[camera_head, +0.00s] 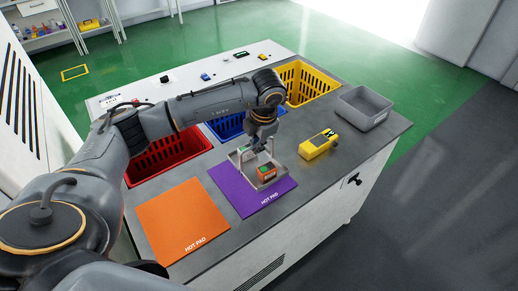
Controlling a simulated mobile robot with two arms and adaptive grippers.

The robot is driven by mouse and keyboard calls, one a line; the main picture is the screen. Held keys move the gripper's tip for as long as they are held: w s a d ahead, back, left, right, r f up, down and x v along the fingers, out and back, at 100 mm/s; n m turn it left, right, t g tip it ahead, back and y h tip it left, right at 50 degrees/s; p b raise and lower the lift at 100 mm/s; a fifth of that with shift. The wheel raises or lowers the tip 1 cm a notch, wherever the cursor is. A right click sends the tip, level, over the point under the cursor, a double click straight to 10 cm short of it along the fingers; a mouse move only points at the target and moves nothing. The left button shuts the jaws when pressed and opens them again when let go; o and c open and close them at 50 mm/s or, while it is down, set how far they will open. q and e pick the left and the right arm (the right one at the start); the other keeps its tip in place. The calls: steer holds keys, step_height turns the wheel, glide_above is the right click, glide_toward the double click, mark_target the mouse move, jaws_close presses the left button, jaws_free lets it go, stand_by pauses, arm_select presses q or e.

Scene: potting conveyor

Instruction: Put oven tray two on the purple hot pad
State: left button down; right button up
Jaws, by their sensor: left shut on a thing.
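The purple hot pad (230,192) lies flat on the grey countertop near its front edge. My left gripper (260,150) points down above it and is shut on a small grey oven tray (239,158). The tray is over the rear part of the purple pad; I cannot tell whether it touches it. An orange item with a green patch (267,173) shows in the tray. I cannot read a number on the tray. Another grey tray (350,110) stands at the right end of the counter. My right gripper is not in view.
An orange hot pad (180,220) lies left of the purple one. A yellow device (318,144) stands to the right. Red (165,165), blue (222,131) and yellow baskets (322,82) sit along the back. The counter (365,147) is bare at right front.

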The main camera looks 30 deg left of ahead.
mark_target(258, 160)
arm_select(q)
steer(key=shift+w+a+f, duration=0.15)
steer(key=shift+w+f, duration=0.6)
steer(key=shift+f, duration=0.05)
steer(key=shift+w+f+p, duration=0.1)
steer(key=shift+f+p, duration=0.25)
steer(key=shift+p, duration=0.2)
step_height(258, 160, down, 2)
steer(key=shift+f+p, duration=0.1)
steer(key=shift+p, duration=0.6)
steer(key=shift+f, duration=0.25)
steer(key=c, duration=1.9)
jaws_free()
steer(key=shift+f, duration=0.15)
steer(key=o, duration=0.4)
steer(key=shift+o, duration=0.2)
